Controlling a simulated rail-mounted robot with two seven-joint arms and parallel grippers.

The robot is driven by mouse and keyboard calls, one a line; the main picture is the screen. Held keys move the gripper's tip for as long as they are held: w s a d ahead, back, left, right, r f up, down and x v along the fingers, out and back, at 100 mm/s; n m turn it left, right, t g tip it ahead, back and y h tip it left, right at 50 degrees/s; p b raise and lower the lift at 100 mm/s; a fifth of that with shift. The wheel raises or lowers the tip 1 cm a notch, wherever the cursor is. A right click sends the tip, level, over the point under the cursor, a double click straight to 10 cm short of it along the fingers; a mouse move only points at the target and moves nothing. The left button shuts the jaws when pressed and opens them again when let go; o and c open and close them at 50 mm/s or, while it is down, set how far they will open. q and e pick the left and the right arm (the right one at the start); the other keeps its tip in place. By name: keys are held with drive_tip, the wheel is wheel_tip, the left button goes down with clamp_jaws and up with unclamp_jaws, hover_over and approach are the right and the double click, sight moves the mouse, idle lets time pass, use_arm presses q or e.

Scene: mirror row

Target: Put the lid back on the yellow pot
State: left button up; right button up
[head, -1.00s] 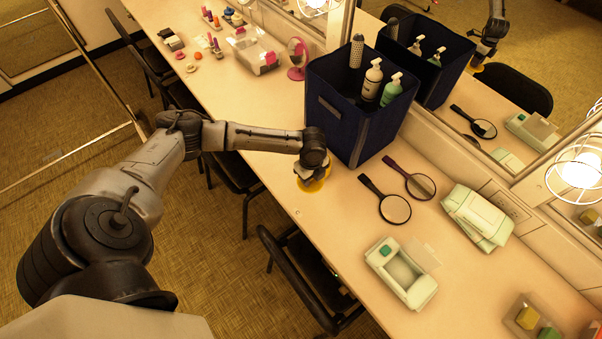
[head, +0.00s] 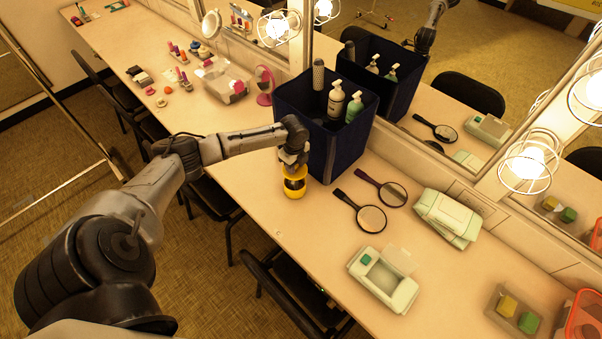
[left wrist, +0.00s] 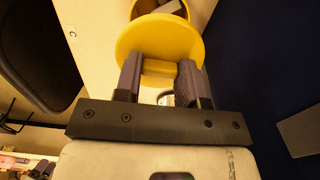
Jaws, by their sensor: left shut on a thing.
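The yellow pot (head: 294,193) stands on the counter at the near left of the dark blue bin, its mouth dark and uncovered. My left gripper (head: 293,163) is above the pot. In the left wrist view the gripper (left wrist: 159,80) is shut on the knob of the round yellow lid (left wrist: 157,38). The lid hangs apart from the pot. The pot (left wrist: 142,8) shows past the lid at the top of that view, with something pale inside. My right gripper is not in view.
The dark blue bin (head: 350,158) with bottles stands close behind the gripper. Two hand mirrors (head: 371,219) and a pale green open case (head: 397,288) lie to the right. Bare counter (head: 240,190) lies to the left. The wall mirror (head: 480,70) reflects my arm.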

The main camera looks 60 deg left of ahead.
use_arm(q)
drive_tip(key=shift+a+f+m, duration=0.1)
drive_tip(key=shift+m, duration=0.3)
wheel_tip(320, 180, down, 4)
drive_tip(key=b, duration=0.4)
drive_tip(key=shift+s+f+b, duration=0.1)
drive_tip(key=shift+f+b, duration=0.1)
drive_tip(key=shift+b, duration=0.15)
drive_tip(key=shift+f+b, duration=0.4)
drive_tip(key=shift+f, duration=0.45)
drive_tip(key=shift+p, duration=0.45)
idle(0.4)
drive_tip(key=shift+f, duration=0.1)
idle(0.8)
drive_tip(key=shift+p, duration=0.3)
idle(0.5)
drive_tip(key=o, duration=1)
